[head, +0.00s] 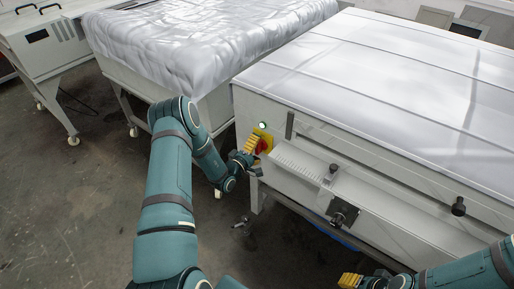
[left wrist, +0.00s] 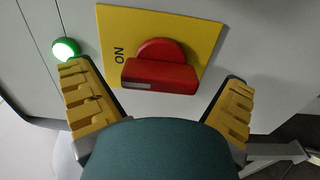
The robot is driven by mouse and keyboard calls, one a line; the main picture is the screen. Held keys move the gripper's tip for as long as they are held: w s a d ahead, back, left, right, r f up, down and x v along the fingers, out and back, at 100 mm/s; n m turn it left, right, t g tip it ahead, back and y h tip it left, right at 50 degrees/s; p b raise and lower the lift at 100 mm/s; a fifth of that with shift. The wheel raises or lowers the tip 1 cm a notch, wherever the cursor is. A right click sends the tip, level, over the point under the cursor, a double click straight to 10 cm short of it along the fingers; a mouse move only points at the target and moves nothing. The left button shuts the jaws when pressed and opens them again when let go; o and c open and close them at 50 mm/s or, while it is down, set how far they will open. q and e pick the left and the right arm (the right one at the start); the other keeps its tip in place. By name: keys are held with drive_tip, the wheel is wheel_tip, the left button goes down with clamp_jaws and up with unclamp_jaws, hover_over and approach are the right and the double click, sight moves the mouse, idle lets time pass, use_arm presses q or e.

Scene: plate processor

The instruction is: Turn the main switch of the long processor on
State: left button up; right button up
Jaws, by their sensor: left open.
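The long processor (head: 300,110) has a red rotary switch (head: 264,145) on a yellow plate (left wrist: 190,35) at the left end of its front. In the left wrist view the switch (left wrist: 160,70) has its bar crosswise, with a pale mark at the end nearer the word ON. A green lamp (left wrist: 65,49) glows beside the plate. My left gripper (head: 252,150) is open at the switch; in the wrist view its yellow fingers stand on either side of the red bar, apparently apart from it. My right gripper (head: 350,280) is low, near the bottom edge, partly cut off.
A white-covered machine (head: 200,45) stands behind my left arm, and a smaller cabinet (head: 45,40) on wheels is at the far left. A ledge with black knobs (head: 343,212) juts from the processor's front. The floor (head: 70,200) at left is clear.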

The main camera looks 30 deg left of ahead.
use_arm(q)
drive_tip(key=s+a, duration=0.1)
drive_tip(key=s, duration=1.1)
drive_tip(key=s+d+f+m+g+h, duration=0.1)
drive_tip(key=s+d+m+g+h, duration=0.3)
drive_tip(key=d, duration=0.7)
drive_tip(key=s+d+f+m+g+h, duration=0.1)
drive_tip(key=s+d+g+h, duration=0.1)
drive_tip(key=d+g+h, duration=0.6)
drive_tip(key=s+d+f+m+g+y, duration=0.2)
drive_tip(key=s+d+m+g+y, duration=0.25)
drive_tip(key=s, duration=0.25)
drive_tip(key=s+d+f+m+g+y, duration=0.25)
drive_tip(key=s+m+g+y, duration=0.2)
drive_tip(key=s, duration=0.25)
drive_tip(key=w+d+r+t, duration=0.1)
drive_tip(key=w+d+m+t, duration=0.1)
drive_tip(key=t, duration=0.1)
drive_tip(key=w+d+r+t, duration=0.1)
drive_tip(key=w, duration=0.1)
drive_tip(key=shift+w+r+y, duration=0.1)
drive_tip(key=shift+r+y, duration=0.2)
